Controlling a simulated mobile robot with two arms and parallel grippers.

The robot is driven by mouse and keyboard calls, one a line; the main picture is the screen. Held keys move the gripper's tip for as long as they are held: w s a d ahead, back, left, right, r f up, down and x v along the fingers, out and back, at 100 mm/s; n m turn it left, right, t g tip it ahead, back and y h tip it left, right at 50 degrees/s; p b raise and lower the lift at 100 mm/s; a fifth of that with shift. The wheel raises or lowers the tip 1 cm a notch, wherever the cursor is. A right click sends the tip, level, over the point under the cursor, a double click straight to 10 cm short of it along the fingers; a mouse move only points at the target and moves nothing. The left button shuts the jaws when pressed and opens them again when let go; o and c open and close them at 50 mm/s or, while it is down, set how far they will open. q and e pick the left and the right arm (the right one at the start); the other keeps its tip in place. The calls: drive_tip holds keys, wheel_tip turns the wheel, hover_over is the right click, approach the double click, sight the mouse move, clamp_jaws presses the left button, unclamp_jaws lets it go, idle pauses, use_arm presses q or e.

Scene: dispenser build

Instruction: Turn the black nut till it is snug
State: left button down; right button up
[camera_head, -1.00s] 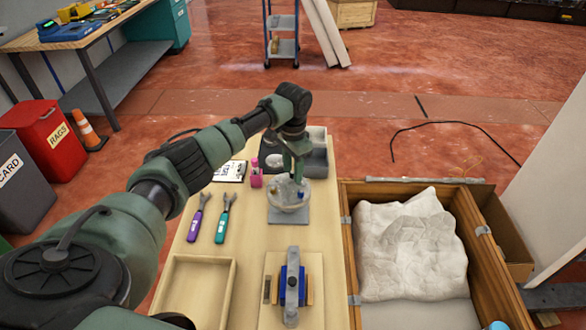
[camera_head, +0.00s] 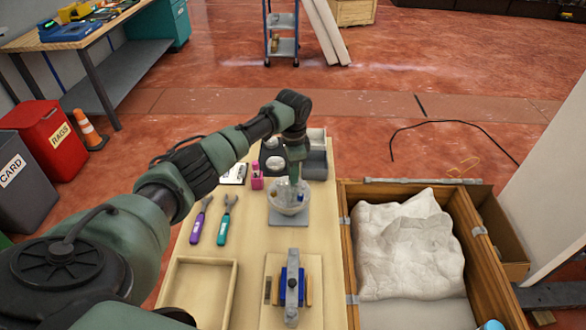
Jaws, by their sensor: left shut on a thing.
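My left gripper (camera_head: 294,199) points straight down into a clear round bowl (camera_head: 275,206) on a grey plate (camera_head: 289,220) in the middle of the table. Its fingers are shut on a small part inside the bowl. I take this to be the black nut, but the fingers hide it and it is too small to make out. Small blue and orange spots show close to the fingertips. My right gripper is out of view.
Behind the bowl stands a grey compartment tray (camera_head: 316,163). Left lie purple-handled pliers (camera_head: 197,227) and teal-handled pliers (camera_head: 223,229). In front are a blue-and-grey clamp (camera_head: 292,287) and an empty wooden tray (camera_head: 233,289). A wooden crate (camera_head: 346,259) with white packing stands right.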

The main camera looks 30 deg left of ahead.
use_arm(q)
drive_tip(key=m+p, duration=0.1)
drive_tip(key=m, duration=0.3)
drive_tip(key=shift+r+m, duration=0.15)
drive_tip(key=shift+m, duration=0.15)
drive_tip(key=m, duration=0.4)
drive_tip(key=shift+m+p, duration=0.4)
drive_tip(key=c, duration=1.4)
unclamp_jaws()
drive_tip(key=shift+s, duration=0.1)
wheel_tip(320, 180, up, 8)
drive_tip(key=shift+f+b, duration=0.15)
drive_tip(key=shift+b, duration=0.4)
